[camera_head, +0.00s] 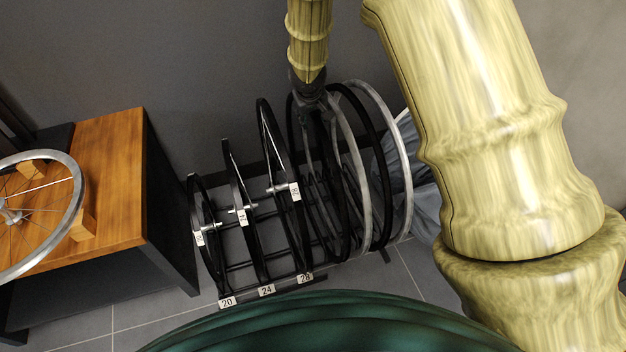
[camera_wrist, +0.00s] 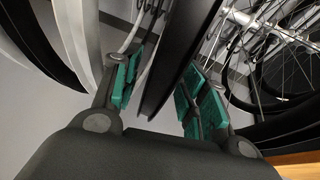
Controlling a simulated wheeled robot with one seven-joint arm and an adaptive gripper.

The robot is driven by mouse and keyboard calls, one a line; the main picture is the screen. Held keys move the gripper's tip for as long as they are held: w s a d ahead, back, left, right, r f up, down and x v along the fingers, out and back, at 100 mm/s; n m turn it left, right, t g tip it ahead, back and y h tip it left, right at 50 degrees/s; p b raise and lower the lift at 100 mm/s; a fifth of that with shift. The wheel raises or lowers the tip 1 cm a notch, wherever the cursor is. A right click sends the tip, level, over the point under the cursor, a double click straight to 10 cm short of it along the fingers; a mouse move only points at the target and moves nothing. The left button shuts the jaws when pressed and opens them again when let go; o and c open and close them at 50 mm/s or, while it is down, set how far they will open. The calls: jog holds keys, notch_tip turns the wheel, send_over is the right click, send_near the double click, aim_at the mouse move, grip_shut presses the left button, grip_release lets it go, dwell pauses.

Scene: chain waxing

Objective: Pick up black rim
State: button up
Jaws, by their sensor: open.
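The black rim (camera_wrist: 182,50) stands upright in the wrist view, passing between the two green-padded fingers of my gripper (camera_wrist: 163,88). The fingers are open on either side of it, with a gap visible on the right. In the head view my gripper (camera_head: 309,92) points down at the top of the rack, among the rims. Black rims and grey rims (camera_head: 361,185) stand there side by side; another black rim (camera_head: 386,165) is between two grey ones. My gripper and the crowded rims partly hide the one between the fingers.
The floor rack (camera_head: 283,286) carries labels 20, 24 and 28, with spoked black wheels (camera_head: 236,190) on its left. A wooden-topped bench (camera_head: 115,160) with a silver wheel (camera_head: 75,205) stands at the left. A grey rim (camera_wrist: 80,45) is close outside the left finger.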

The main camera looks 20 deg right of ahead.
jog(key=shift+f, duration=0.1)
grip_shut()
jog(key=shift+w, duration=0.1)
dwell(0.4)
